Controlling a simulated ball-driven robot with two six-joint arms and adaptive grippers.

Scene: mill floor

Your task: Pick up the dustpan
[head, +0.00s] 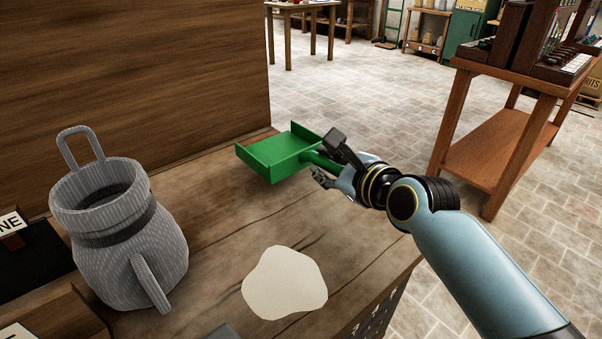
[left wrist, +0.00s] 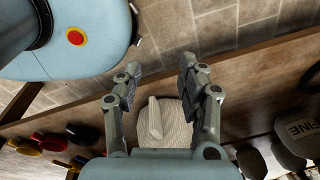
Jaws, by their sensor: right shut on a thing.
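The green dustpan (head: 282,152) is at the far edge of the wooden worktop in the head view, its pan to the left and its handle to the right. My right gripper (head: 326,160) is shut on the dustpan's handle. I cannot tell whether the pan touches the worktop or hangs just above it. My left gripper (left wrist: 160,85) shows in the left wrist view with its fingers apart and nothing between them. The dustpan does not show in that view.
A grey ribbed jug (head: 130,240) stands at the left of the worktop (head: 215,210). A pale flat patch (head: 285,283) lies near the front. A wooden wall (head: 130,70) rises behind. A wooden shelf stand (head: 500,140) stands on the floor at right.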

